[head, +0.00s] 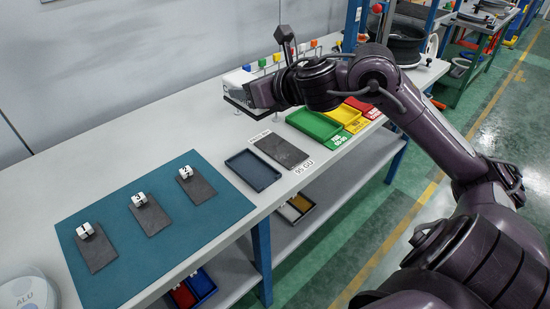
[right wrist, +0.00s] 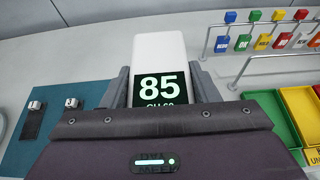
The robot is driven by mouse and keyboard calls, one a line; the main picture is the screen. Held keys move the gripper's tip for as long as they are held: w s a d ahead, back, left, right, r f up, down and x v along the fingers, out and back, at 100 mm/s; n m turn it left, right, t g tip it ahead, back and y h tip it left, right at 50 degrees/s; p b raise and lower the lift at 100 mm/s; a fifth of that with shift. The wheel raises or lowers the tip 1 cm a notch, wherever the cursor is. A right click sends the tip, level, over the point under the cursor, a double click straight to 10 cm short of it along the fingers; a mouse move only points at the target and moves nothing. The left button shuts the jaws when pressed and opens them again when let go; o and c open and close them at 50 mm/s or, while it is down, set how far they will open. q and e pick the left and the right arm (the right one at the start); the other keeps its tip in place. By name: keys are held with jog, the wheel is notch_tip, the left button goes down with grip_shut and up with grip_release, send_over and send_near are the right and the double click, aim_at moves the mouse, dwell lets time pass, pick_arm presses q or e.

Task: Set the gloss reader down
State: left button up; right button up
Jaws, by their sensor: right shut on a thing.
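The gloss reader (right wrist: 160,50) is a white block with a dark screen reading 85 in the right wrist view. My right gripper (right wrist: 163,88) is shut on it, with one dark finger on each side. In the head view the right gripper (head: 240,100) is over the back part of the bench, left of the coloured trays. A white body (head: 236,79) shows beside its fingers there, partly hidden by them. Whether the reader touches the bench cannot be told. A dark flat tile (head: 283,150) with a 95 GU label lies nearer on the bench. My left gripper is not in view.
A teal mat (head: 165,245) holds three dark plates with white numbered blocks. A blue-grey tray (head: 252,170) lies beside the tile. Green (head: 315,124), yellow and red trays stand right of it. A rail with coloured tags is behind. Bare bench lies left of the gripper.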

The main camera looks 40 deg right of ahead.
jog(key=f+b, duration=0.1)
jog(key=f, duration=0.4)
jog(key=f+b, duration=0.1)
jog(key=f, duration=0.4)
jog(key=a+f+b, duration=0.1)
jog(key=f, duration=0.4)
jog(key=shift+w+f, duration=0.1)
jog(key=shift+f, duration=0.25)
notch_tip(320, 180, down, 4)
jog(key=shift+d+r+b, duration=0.1)
jog(key=shift+r+b, duration=0.1)
jog(key=shift+b, duration=0.25)
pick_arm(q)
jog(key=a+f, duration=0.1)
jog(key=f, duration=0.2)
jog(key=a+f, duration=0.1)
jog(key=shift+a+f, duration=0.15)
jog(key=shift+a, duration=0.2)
pick_arm(e)
jog(key=shift+f, duration=0.15)
jog(key=shift+f, duration=0.15)
jog(key=o, duration=1.5)
jog(key=shift+c, duration=0.2)
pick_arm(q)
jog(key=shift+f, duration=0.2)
